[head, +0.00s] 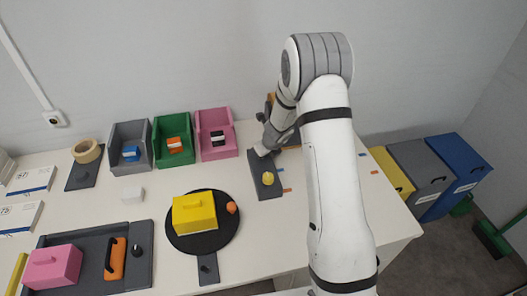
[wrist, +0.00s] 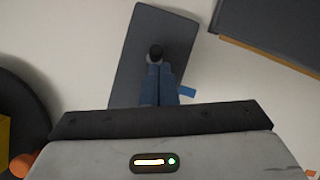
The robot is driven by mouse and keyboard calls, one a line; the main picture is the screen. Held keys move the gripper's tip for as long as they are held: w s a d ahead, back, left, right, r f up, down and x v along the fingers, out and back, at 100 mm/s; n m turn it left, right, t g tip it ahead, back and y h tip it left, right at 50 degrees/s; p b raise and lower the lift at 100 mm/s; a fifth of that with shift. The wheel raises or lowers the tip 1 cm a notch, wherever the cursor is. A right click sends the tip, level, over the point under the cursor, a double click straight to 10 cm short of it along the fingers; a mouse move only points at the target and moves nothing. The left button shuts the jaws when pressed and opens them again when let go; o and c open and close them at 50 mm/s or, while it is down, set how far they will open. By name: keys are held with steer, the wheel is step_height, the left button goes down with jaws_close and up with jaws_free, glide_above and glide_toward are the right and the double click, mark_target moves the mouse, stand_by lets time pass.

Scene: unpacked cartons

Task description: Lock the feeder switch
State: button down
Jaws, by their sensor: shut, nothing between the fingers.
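A dark grey plate (head: 264,190) lies on the table right of the round black disc. A yellow knob (head: 268,178) sits on its near part. The wrist view shows a plate (wrist: 150,25) with a small black knob (wrist: 155,52) on a grey base; no yellow knob shows there. My gripper (head: 262,151) is low over the plate's far end. Its blue-grey fingers (wrist: 159,72) are shut and empty, tips at the black knob; I cannot tell if they touch it. No label tells which part is the feeder switch.
Behind my gripper stands a dark item with an orange edge (wrist: 265,54). The black disc (head: 185,243) carries a yellow block (head: 194,213) and an orange ball (head: 232,207). Grey, green and pink bins (head: 217,155) stand at the back. Table right of the plate is mostly clear.

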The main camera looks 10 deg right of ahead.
mark_target(266, 160)
steer(key=shift+r, duration=0.15)
steer(key=shift+r+p, duration=0.65)
steer(key=shift+p, duration=0.1)
step_height(266, 160, up, 10)
steer(key=w+p, duration=0.1)
steer(key=p, duration=0.6)
steer(key=shift+w+d, duration=0.15)
steer(key=shift+d, duration=0.2)
steer(key=shift+f, duration=0.1)
